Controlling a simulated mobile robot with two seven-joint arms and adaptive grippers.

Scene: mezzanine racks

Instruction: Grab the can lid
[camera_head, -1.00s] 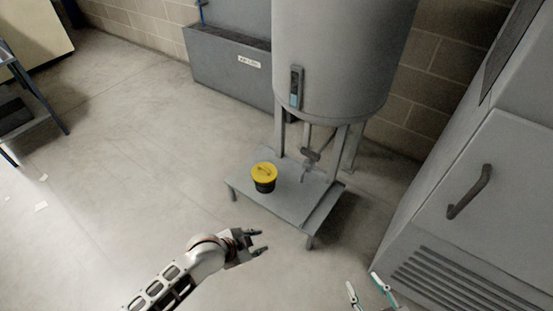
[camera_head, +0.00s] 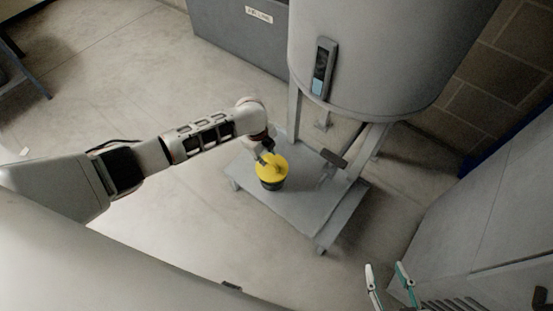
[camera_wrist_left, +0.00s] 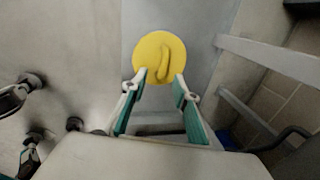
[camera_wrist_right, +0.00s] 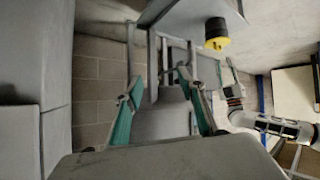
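The yellow can lid (camera_head: 273,169) sits on a dark can (camera_head: 272,185) on a low grey platform. In the left wrist view the lid (camera_wrist_left: 160,57) is a round disc with a raised curved handle. My left gripper (camera_head: 268,153) is at the lid's near-left upper edge in the head view. In the left wrist view its fingers (camera_wrist_left: 156,84) are open, with the lid just beyond and partly between the tips. The lid also shows in the right wrist view (camera_wrist_right: 217,44). My right gripper (camera_head: 385,270) is open and empty, away from the can; its fingers show in the right wrist view (camera_wrist_right: 158,82).
A large grey tank (camera_head: 380,50) stands on legs over the platform (camera_head: 308,205), with a valve handle (camera_head: 334,158) beneath it. A grey cabinet (camera_head: 480,220) is at the right. A grey bin (camera_head: 240,40) stands behind. Floor at left is open.

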